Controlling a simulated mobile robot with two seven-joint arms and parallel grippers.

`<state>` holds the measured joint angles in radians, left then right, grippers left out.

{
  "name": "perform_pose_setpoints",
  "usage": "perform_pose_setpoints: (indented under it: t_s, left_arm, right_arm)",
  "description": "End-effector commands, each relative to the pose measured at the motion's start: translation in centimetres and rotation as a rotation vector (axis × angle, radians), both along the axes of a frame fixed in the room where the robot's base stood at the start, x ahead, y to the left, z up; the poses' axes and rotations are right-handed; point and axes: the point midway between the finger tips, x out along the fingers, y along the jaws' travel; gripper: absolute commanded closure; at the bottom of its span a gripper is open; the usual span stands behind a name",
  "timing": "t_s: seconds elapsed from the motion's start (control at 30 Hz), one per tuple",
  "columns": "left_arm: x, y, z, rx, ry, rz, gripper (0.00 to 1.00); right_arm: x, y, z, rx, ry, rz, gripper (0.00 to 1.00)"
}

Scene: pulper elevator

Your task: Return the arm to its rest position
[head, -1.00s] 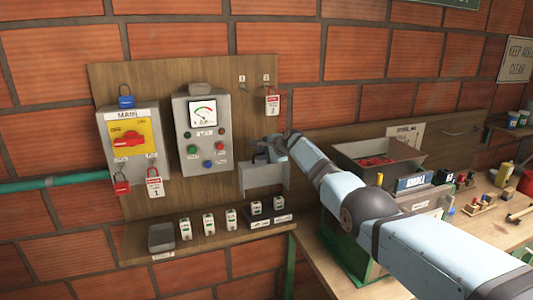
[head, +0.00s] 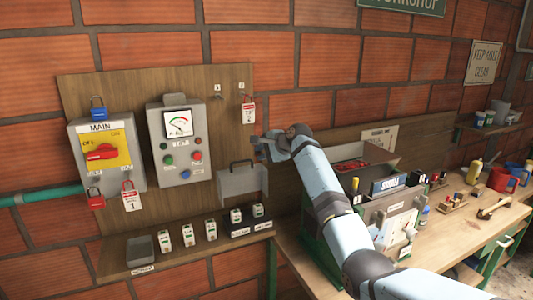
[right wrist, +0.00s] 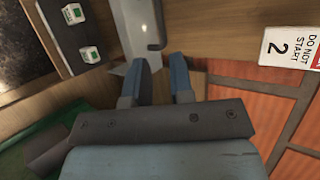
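My right arm reaches in from the lower right in the head view. Its gripper (head: 262,150) is in front of the wooden board (head: 110,85), above and to the right of a grey box with a dark handle (head: 243,185). In the right wrist view the two blue fingers (right wrist: 160,82) stand apart with nothing visible between them, so it is open and empty. Part of the grey box (right wrist: 138,25) shows past the fingertips. My left gripper is not in view.
The board carries a main switch box (head: 106,155), a meter box (head: 180,140) and a hanging tag (head: 248,112). A shelf (head: 185,258) below holds several small blocks. A workbench (head: 465,225) with an open grey bin (head: 355,152) and tools lies right, close to my arm.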

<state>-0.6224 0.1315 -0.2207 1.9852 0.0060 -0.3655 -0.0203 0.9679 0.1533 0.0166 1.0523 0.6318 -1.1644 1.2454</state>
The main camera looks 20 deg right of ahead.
Motion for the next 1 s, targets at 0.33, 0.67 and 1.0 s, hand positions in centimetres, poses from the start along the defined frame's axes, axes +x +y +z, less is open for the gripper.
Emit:
perform_pose_setpoints:
  t_s: [0.33,0.67,1.0]
  left_arm:
    - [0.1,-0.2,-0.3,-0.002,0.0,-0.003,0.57]
    - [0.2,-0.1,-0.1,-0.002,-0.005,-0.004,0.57]
    - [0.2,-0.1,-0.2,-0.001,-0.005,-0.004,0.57]
  right_arm:
    - [-1.6,-0.9,1.2,0.001,0.0,0.001,0.78]
    - [-1.6,-0.9,1.2,0.001,0.0,0.0,0.78]
    - [-5.3,0.0,-10.6,-0.217,-0.044,0.048,0.78]
